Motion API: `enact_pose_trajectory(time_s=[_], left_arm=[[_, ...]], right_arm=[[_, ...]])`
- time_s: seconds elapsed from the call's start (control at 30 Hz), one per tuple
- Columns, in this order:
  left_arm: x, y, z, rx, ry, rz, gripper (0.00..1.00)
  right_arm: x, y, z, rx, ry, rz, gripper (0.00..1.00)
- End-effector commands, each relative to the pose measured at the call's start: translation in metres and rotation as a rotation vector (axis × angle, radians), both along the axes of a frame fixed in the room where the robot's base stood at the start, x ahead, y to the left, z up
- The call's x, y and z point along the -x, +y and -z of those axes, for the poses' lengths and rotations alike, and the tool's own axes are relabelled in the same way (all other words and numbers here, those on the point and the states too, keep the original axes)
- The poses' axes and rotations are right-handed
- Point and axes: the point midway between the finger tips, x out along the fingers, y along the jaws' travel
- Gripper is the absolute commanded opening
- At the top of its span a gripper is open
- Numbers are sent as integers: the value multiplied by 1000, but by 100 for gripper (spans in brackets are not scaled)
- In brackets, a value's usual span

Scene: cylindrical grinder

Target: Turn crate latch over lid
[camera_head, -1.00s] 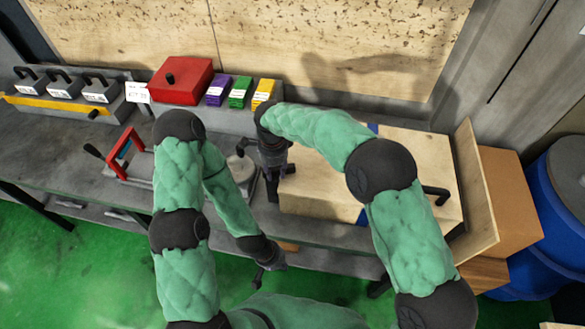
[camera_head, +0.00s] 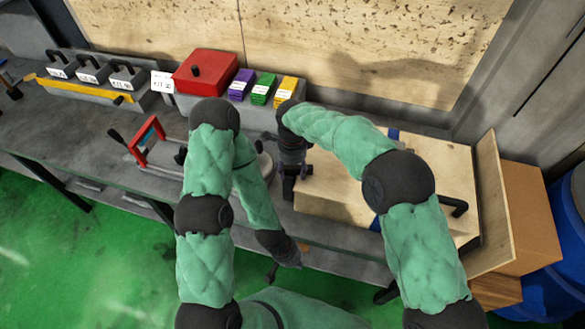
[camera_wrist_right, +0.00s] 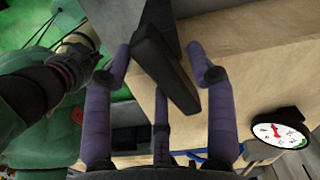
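The pale wooden crate (camera_head: 340,195) with blue straps lies on the bench, right of centre in the head view. My right gripper (camera_head: 291,188) is at its left end, pointing down. In the right wrist view, a dark bar, apparently the latch (camera_wrist_right: 165,65), lies between the spread purple fingers of my right gripper (camera_wrist_right: 160,100). The fingers look open, with no clear grip on the bar. The crate's pale wood (camera_wrist_right: 265,80) is right behind them. My left gripper (camera_head: 290,258) hangs low in front of the bench, apart from the crate; its fingers are too small to read.
A dark handle (camera_head: 455,206) sticks out at the crate's right. An upright wooden panel (camera_head: 488,200), a cardboard box (camera_head: 530,210) and blue barrels (camera_head: 565,235) stand beyond. A red box (camera_head: 205,72) and coloured boxes line the back. A red-handled tool (camera_head: 148,138) lies left.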

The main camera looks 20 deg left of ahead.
Motion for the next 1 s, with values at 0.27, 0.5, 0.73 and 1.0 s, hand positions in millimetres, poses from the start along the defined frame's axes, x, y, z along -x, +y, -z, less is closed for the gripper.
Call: enact_pose_trajectory(time_s=[0.27, 0.5, 0.73, 1.0], left_arm=[[0, 0, 0, 0, 0, 0, 0], [0, 0, 0, 0, 0, 0, 0], [0, 0, 0, 0, 0, 0, 0], [0, 0, 0, 0, 0, 0, 0]], right_arm=[[0, 0, -3, 0, -1, 0, 57], [-1, 1, -35, -4, -4, 0, 57], [-1, 0, -80, -2, -2, 0, 57], [0, 1, -114, -1, -1, 0, 57]])
